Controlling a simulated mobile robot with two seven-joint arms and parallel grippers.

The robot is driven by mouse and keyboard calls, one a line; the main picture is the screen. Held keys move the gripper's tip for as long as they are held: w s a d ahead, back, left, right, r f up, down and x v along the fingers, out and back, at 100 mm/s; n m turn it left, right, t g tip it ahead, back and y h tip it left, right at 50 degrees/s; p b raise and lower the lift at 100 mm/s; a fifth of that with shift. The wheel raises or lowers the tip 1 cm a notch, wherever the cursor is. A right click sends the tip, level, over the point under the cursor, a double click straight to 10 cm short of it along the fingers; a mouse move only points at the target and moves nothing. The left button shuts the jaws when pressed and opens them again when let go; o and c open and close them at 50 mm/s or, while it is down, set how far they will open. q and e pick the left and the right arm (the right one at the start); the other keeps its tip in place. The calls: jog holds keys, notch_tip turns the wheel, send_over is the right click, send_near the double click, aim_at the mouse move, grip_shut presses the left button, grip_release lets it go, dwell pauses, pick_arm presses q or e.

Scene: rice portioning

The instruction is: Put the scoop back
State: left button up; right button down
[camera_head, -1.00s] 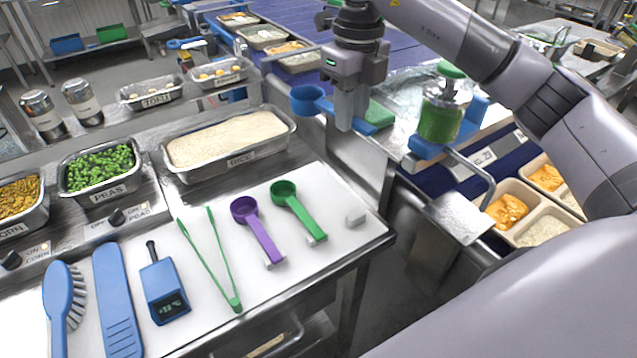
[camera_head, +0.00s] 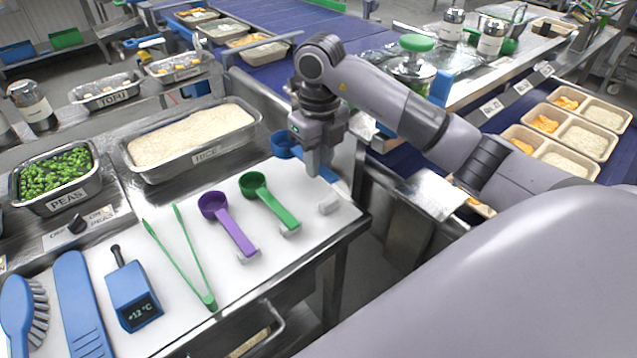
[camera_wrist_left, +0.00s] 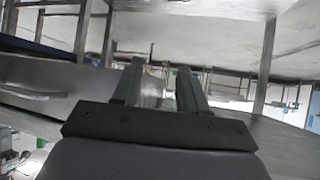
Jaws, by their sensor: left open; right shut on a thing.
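The blue scoop (camera_head: 283,147) is in my right gripper (camera_head: 313,170), above the back right part of the white board (camera_head: 290,325). Its cup points left, and part of its handle is hidden behind the fingers. A purple scoop (camera_head: 228,222) and a green scoop (camera_head: 270,200) lie side by side on the board, their handle ends at small white blocks. A similar white block (camera_head: 328,205) to the right of the green scoop is empty, slightly in front of my right gripper. My left gripper (camera_wrist_left: 158,82) is open and empty in the left wrist view.
The rice pan (camera_head: 205,158) stands behind the board, with a peas pan (camera_head: 58,207) to its left. Green tongs (camera_head: 185,265), a blue thermometer (camera_head: 131,295) and a brush (camera_head: 22,312) lie on the left. Trays (camera_head: 585,140) sit on the right.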

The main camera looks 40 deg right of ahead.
jog(key=shift+f, duration=2.75)
jog(key=shift+f, duration=0.15)
jog(key=c, duration=1)
grip_release()
notch_tip(320, 180, up, 12)
jog(key=shift+r, duration=0.2)
jog(key=shift+s+f, duration=0.1)
